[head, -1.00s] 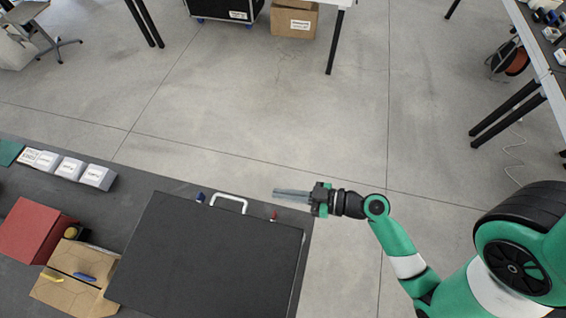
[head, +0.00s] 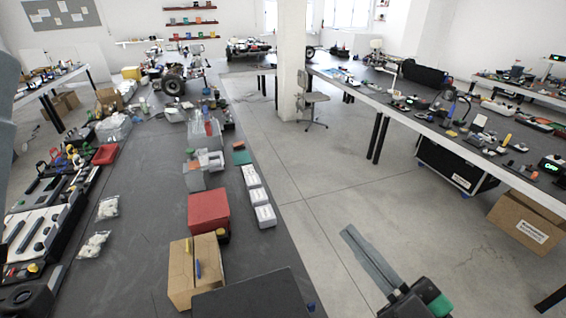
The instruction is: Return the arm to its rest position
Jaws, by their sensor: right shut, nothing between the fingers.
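My right gripper (head: 368,258) shows at the bottom right of the head view, over the bare floor beyond the table edge. Its long grey fingers are together and nothing is between them. It is clear of the table and touches nothing. Only the gripper and a bit of its green and black wrist show; the rest of the right arm is out of view. My left gripper is not in view.
The long dark table (head: 160,170) holds a red box (head: 208,211), a cardboard box (head: 194,270), white boxes (head: 264,215) and a black case (head: 262,298). Another bench (head: 460,130) stands at the right. Open floor (head: 330,200) lies between them.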

